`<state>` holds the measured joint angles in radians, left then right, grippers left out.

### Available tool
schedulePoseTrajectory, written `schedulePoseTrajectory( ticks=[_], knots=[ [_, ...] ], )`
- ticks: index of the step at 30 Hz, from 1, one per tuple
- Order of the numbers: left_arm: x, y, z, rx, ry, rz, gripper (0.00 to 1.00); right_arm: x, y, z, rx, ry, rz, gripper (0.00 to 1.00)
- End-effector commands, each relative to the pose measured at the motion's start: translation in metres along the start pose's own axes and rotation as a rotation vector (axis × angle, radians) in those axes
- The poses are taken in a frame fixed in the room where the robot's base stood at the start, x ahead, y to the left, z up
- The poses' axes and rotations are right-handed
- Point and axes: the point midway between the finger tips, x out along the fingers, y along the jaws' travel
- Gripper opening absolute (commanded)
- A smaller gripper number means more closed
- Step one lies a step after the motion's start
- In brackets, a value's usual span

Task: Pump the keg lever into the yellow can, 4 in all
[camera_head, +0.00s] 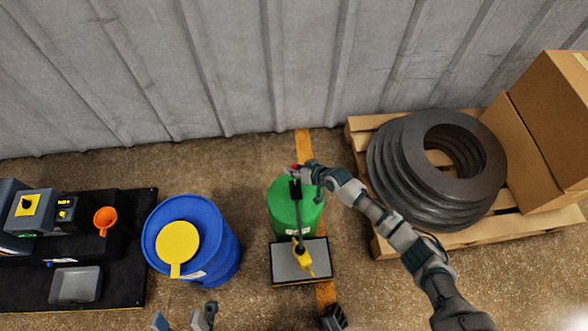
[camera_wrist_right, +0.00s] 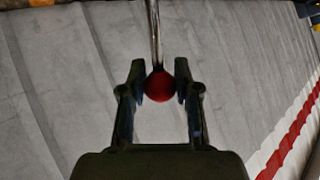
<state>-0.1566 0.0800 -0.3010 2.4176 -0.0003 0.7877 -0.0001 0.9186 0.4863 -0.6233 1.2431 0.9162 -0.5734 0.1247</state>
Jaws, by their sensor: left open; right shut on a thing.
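The green keg (camera_head: 283,213) stands on the floor near the middle of the head view, with a dark pump and lever on top. The lever ends in a red ball knob (camera_head: 294,167); the knob and a shiny rod also show in the right wrist view (camera_wrist_right: 159,86). My right gripper (camera_head: 305,172) is shut on the knob, with a finger on each side of it. The small yellow can (camera_head: 302,257) is on a grey-topped platform (camera_head: 287,267) in front of the keg, below the pump. My left gripper (camera_head: 185,320) is open and empty at the bottom edge, apart from the can.
A blue drum (camera_head: 222,255) with a yellow round piece (camera_head: 177,242) on top stands left of the keg. A black bench (camera_head: 124,255) with an orange funnel (camera_head: 105,217) is further left. A pallet (camera_head: 384,246) with dark rings (camera_head: 385,165) and cartons (camera_head: 540,125) is right. A corrugated wall is behind.

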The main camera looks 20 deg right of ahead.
Motion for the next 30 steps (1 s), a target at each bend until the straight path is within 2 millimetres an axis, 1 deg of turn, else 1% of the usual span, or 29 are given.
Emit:
schedulePoseTrajectory(
  ticks=[1,15,16,17,18,27,30],
  knots=[
    [0.0004,-0.0002,0.0006,0.000,0.001,0.000,0.57,0.0008,-0.0027,-0.0063,-0.001,0.014,-0.005,0.00],
    [0.0020,-0.0003,0.0001,0.001,0.007,0.002,0.57,0.0006,0.0002,-0.0093,-0.001,0.018,-0.002,0.00],
    [0.0018,-0.0003,0.0000,0.001,0.007,0.002,0.57,0.0005,0.0003,-0.0093,-0.001,0.018,-0.001,0.39],
    [0.0015,-0.0003,0.0000,0.001,0.006,0.002,0.57,0.0005,0.0005,-0.0091,-0.001,0.018,-0.001,0.46],
    [0.0013,-0.0004,0.0000,0.001,0.006,0.001,0.57,0.0005,0.0007,-0.0084,-0.001,0.017,-0.001,0.56],
    [-0.0010,-0.0007,0.0002,0.003,0.000,0.003,0.57,-0.0004,0.0019,-0.0046,0.000,0.010,0.000,0.57],
    [-0.0011,0.0004,-0.0031,0.002,0.003,0.004,0.57,-0.0052,0.0029,-0.0041,0.000,0.009,0.001,0.57]
  ],
)
